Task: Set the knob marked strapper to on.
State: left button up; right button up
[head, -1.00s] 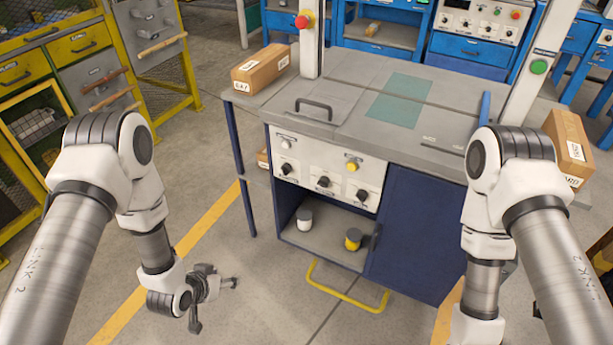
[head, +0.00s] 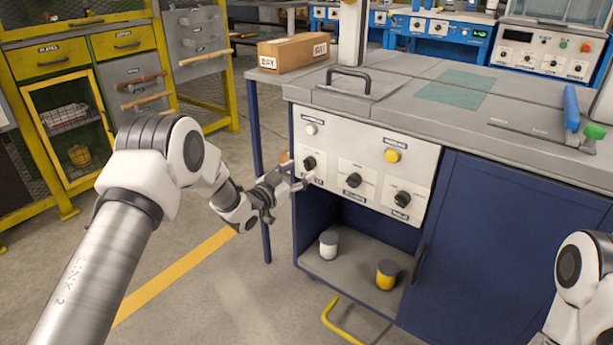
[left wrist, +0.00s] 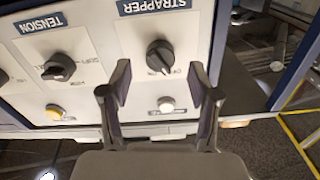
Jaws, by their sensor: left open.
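The strapper knob (head: 309,163) is a black rotary knob at the left of the pale control panel (head: 335,185). In the left wrist view the strapper knob (left wrist: 159,57) sits under the label reading STRAPPER, ahead of and between my fingertips. Small setting marks beside it are too blurred to read surely. My left gripper (head: 297,184) is open and empty, close to the panel at this knob; its fingers (left wrist: 162,88) show apart on both sides, without visible contact. My right gripper is outside the view; only part of my right arm shows.
The tension knob (left wrist: 58,68) is beside the strapper knob, and a third knob (head: 402,199) is farther right. A white button (left wrist: 165,104) and a yellow button (head: 392,156) are on the panel. A yellow bar (head: 345,322) sticks out low in front. A grey handle (head: 348,78) stands on top.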

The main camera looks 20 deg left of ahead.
aim_at(305, 167)
pick_arm(q)
jog(key=x, duration=0.3)
jog(key=shift+w+f+b, duration=0.1)
jog(key=shift+w+b, duration=0.15)
jog(key=shift+b, duration=0.1)
jog(key=c, duration=1.1)
jog(key=shift+c, duration=0.2)
jog(key=shift+m, duration=0.4)
jog(key=m+p, duration=0.1)
jog(key=m, duration=0.3)
jog(key=shift+m, duration=0.4)
jog(key=m+p, duration=0.1)
jog(key=m, duration=0.5)
jog(key=shift+m, duration=0.3)
